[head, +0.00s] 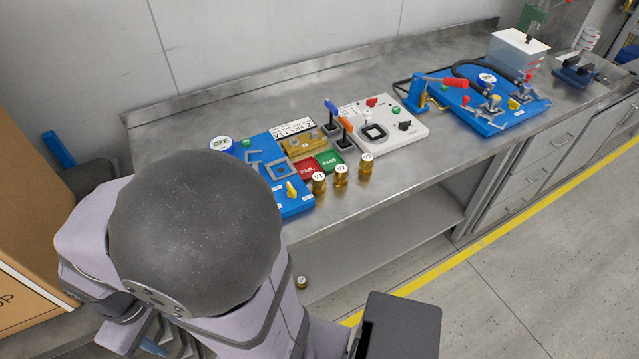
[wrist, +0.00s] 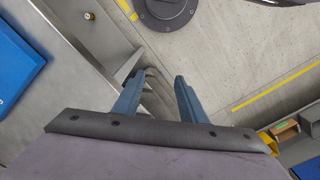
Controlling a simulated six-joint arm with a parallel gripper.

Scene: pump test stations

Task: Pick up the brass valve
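Three brass valves stand upright along the front of the bench: V1 (head: 319,183), V2 (head: 341,176) and a third (head: 367,164) whose label is too small to read surely. Another small brass valve (head: 301,282) with a pale top is low down, by the lower shelf's left end, beside my arm. A small brass piece (wrist: 89,16) shows on grey metal at the top left of the wrist view. My gripper (wrist: 160,77) has its two blue fingers apart, with nothing clearly between them, and is away from the brass piece.
The bench carries a blue station (head: 262,160) with FAIL and PASS pads, a white panel (head: 412,133) and a blue pump board (head: 500,122) with hoses. A cardboard box (head: 30,245) is at the left. The lower shelf (head: 390,232) is mostly bare. A yellow line (head: 430,285) marks the floor.

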